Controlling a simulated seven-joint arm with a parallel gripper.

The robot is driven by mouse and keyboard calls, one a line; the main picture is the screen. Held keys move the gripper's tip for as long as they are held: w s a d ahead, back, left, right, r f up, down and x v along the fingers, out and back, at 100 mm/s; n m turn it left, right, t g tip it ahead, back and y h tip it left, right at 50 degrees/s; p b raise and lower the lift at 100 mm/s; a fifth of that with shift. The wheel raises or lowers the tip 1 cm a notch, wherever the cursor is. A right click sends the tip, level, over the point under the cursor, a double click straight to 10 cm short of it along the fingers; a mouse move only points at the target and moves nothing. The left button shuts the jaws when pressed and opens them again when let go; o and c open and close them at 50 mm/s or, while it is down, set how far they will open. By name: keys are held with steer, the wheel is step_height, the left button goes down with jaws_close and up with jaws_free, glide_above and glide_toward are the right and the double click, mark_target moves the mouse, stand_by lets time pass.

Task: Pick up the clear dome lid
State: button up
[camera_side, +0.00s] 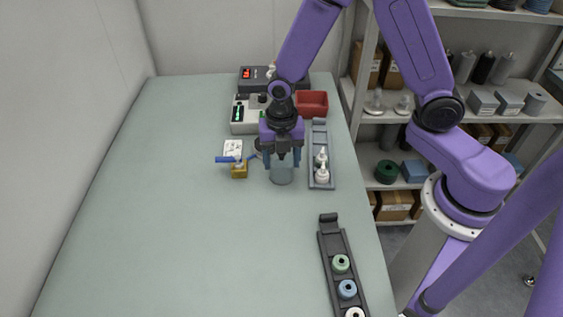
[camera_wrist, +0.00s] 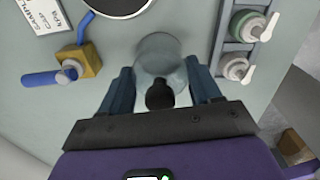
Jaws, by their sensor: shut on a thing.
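The clear dome lid (camera_side: 281,174) is a see-through, bluish dome below my gripper (camera_side: 282,161) in the side view. In the wrist view the lid (camera_wrist: 160,50) shows between the two blue fingers of my gripper (camera_wrist: 162,88), with a dark knob on top. The fingers are shut on the lid, one on each side. I cannot tell whether its rim touches the table or is slightly above it.
A brass block with a blue-handled part (camera_side: 238,170) stands left of the lid. A grey rack with white bottles (camera_side: 319,180) stands close on the right. A dark rack with coloured caps (camera_side: 333,245) is nearer. Instruments (camera_side: 247,125) and a red bin (camera_side: 312,101) stand behind. The left table is clear.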

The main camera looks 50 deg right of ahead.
steer(key=shift+r, duration=0.15)
steer(key=shift+r, duration=0.5)
steer(key=s+d+r, duration=0.4)
steer(key=s+r, duration=0.8)
steer(key=s, duration=0.1)
steer(key=m, duration=0.2)
glide_above(290, 155)
steer(key=w+f, duration=0.1)
steer(key=w, duration=0.2)
steer(key=w+d+f+m, duration=0.1)
steer(key=w, duration=0.2)
steer(key=w+d+f+m, duration=0.1)
steer(key=w, duration=0.2)
steer(key=shift+w+d+f, duration=0.25)
steer(key=shift+w, duration=0.05)
steer(key=shift+w+d+f, duration=0.1)
steer(key=shift+f, duration=0.75)
